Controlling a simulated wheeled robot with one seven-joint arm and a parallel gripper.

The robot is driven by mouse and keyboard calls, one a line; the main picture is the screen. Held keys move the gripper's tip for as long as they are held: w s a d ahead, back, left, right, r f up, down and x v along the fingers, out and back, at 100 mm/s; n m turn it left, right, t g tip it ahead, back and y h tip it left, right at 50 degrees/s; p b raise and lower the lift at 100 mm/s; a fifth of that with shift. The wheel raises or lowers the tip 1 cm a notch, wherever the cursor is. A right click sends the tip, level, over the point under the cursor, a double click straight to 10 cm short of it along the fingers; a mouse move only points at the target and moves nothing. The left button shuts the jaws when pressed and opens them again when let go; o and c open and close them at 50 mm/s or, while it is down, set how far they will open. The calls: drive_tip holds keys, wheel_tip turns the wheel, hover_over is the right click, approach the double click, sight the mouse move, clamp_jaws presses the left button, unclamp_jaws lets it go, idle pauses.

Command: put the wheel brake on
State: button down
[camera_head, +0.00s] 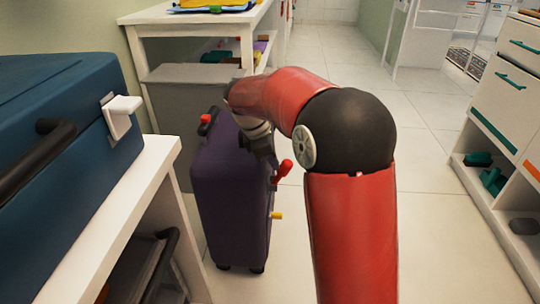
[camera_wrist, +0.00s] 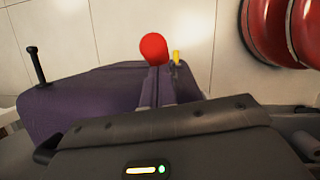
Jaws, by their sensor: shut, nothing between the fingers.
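A purple suitcase (camera_head: 228,190) stands upright on the floor, left of my arm. A red-knobbed lever (camera_head: 284,170) and a smaller yellow lever (camera_head: 276,215) stick out from its right side. I cannot tell which one is the wheel brake. My gripper (camera_head: 270,160) is at the suitcase's upper right edge, close to the red knob. In the wrist view the shut fingers (camera_wrist: 157,88) point at the red knob (camera_wrist: 153,48), and contact cannot be made out. The yellow lever (camera_wrist: 176,57) shows just to the right. The suitcase (camera_wrist: 85,100) fills the left.
A blue case (camera_head: 60,130) with a white latch lies on a white bench (camera_head: 110,215) at left. A grey bin (camera_head: 180,100) and a white table (camera_head: 190,30) stand behind the suitcase. Drawers (camera_head: 510,90) line the right. The floor (camera_head: 430,190) between is clear.

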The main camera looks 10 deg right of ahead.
idle(0.4)
drive_tip(key=shift+s+d+r+y+p, duration=0.1)
drive_tip(key=shift+s+d+y+p, duration=0.15)
drive_tip(key=shift+d+y+p, duration=0.4)
drive_tip(key=shift+s+d+t+y, duration=0.2)
drive_tip(key=shift+d+t+y, duration=0.3)
drive_tip(key=shift+d+y, duration=0.3)
drive_tip(key=s+d+f+t+y+b, duration=0.1)
drive_tip(key=d+f+y+b, duration=0.1)
drive_tip(key=d+f+y, duration=0.2)
drive_tip(key=shift+s+d+b, duration=0.3)
drive_tip(key=shift+b, duration=0.05)
drive_tip(key=shift+s+d+f, duration=0.1)
drive_tip(key=shift+d+f, duration=0.05)
drive_tip(key=shift+f, duration=0.05)
drive_tip(key=shift+r, duration=0.15)
